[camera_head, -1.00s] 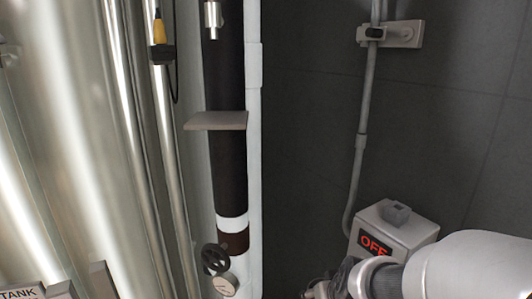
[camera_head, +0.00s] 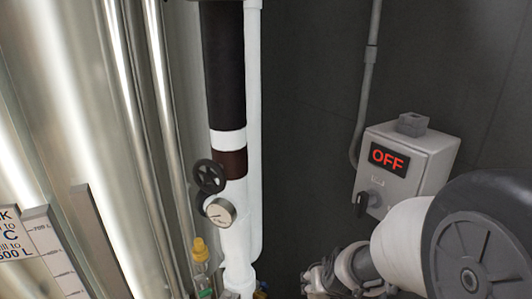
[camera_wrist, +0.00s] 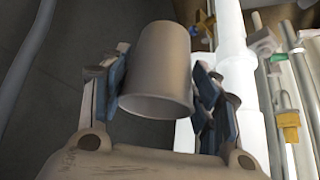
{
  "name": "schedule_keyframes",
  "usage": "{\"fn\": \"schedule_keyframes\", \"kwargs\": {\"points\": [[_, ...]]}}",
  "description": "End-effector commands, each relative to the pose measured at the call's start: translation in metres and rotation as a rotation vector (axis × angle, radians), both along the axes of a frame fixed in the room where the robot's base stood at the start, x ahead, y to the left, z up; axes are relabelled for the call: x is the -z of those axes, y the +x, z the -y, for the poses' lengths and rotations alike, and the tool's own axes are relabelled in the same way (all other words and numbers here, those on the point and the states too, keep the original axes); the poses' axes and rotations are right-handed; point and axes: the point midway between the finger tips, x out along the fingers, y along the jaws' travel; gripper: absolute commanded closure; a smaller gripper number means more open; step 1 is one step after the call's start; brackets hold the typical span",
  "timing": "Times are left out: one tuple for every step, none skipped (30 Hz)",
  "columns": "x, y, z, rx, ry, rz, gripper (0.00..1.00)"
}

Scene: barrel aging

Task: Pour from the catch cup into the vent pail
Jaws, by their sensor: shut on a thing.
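A plain grey-brown cup (camera_wrist: 158,75), apparently the catch cup, is between the two fingers of my gripper (camera_wrist: 160,68) in the wrist view. My gripper is shut on its sides. The cup's wide rim points toward the bottom of the picture and its narrower end toward the top. What is inside the cup does not show. In the head view my arm is at the lower right, and no cup can be made out there. The vent pail is not seen in either view.
A grey box marked OFF (camera_head: 405,168) is on the dark wall behind my arm. A pipe with a black handwheel (camera_head: 209,176) and a round gauge (camera_head: 220,211) stands in the middle. A yellow-topped fitting (camera_head: 199,250) is below. Large shiny tanks fill the left.

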Motion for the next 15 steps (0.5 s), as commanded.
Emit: {"fn": "schedule_keyframes", "kwargs": {"points": [[0.025, 0.000, 0.000, 0.000, 0.000, 0.001, 0.73], [0.033, 0.000, 0.000, 0.000, 0.000, 0.001, 0.73], [0.043, 0.000, 0.000, 0.000, 0.000, 0.001, 0.73], [0.050, 0.000, 0.000, 0.000, 0.000, 0.001, 0.73], [0.056, 0.000, 0.000, 0.000, 0.000, 0.001, 0.73], [0.065, 0.000, 0.000, 0.000, 0.000, 0.001, 0.73], [0.070, 0.000, 0.000, 0.000, 0.000, 0.001, 0.73], [0.076, 0.000, 0.000, 0.000, 0.000, 0.001, 0.73], [0.082, 0.000, 0.000, 0.000, 0.000, 0.001, 0.73], [0.086, 0.000, 0.000, 0.000, 0.000, 0.001, 0.73], [0.089, 0.000, 0.000, 0.000, 0.000, 0.001, 0.73], [0.093, 0.000, 0.000, 0.000, 0.000, 0.001, 0.73], [0.095, 0.000, 0.000, 0.000, 0.000, 0.001, 0.73], [0.097, 0.000, 0.000, 0.000, 0.000, 0.001, 0.73], [0.099, 0.000, 0.000, 0.000, 0.000, 0.001, 0.73]]}}
